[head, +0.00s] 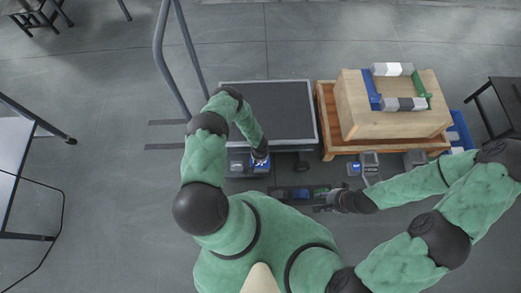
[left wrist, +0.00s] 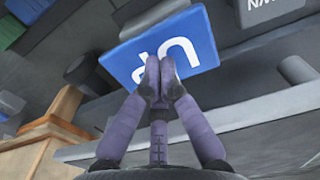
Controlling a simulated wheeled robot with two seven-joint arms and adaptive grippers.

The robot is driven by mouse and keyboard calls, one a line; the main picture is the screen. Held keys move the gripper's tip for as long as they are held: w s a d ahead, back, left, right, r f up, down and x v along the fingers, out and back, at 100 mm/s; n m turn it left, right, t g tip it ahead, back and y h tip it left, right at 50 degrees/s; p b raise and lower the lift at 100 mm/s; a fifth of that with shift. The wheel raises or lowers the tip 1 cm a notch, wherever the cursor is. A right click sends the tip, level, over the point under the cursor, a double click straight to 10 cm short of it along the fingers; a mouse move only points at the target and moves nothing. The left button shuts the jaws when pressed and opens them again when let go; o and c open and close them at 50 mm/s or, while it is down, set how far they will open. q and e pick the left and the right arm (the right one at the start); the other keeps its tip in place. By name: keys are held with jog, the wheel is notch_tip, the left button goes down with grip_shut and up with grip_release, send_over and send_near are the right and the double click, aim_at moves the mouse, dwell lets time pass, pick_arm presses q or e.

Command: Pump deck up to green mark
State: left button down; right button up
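The lift deck (head: 268,108) is a dark rectangle with a light rim, in the middle of the head view. A blue pedal marked "UP" (left wrist: 190,42) fills the upper middle of the left wrist view. My left gripper (left wrist: 160,72) has its fingertips together, over or against this pedal; contact is unclear. In the head view the left gripper (head: 260,158) is at the deck's near edge. A grey pedal (left wrist: 262,8) with partly cut-off lettering lies to the right. My right gripper (head: 324,204) is by a dark tray; its fingers are too small to read. I cannot make out the green mark.
A tall grey handrail (head: 163,50) rises at the deck's left. An orange-brown wooden platform (head: 328,125) stands right of the deck, bearing a wooden box (head: 385,122) with blue, green and grey parts. The dark tray (head: 285,193) holds small items. Open floor lies left.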

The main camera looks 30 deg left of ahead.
pick_arm(q)
jog(key=shift+r+p, duration=0.9)
jog(key=shift+r, duration=1.25)
jog(key=shift+f, duration=0.15)
jog(key=shift+f+b, duration=1.2)
jog(key=shift+b, duration=0.4)
jog(key=shift+f, duration=2.05)
jog(key=shift+r+p, duration=1.6)
jog(key=shift+r, duration=1.8)
jog(key=shift+f, duration=0.1)
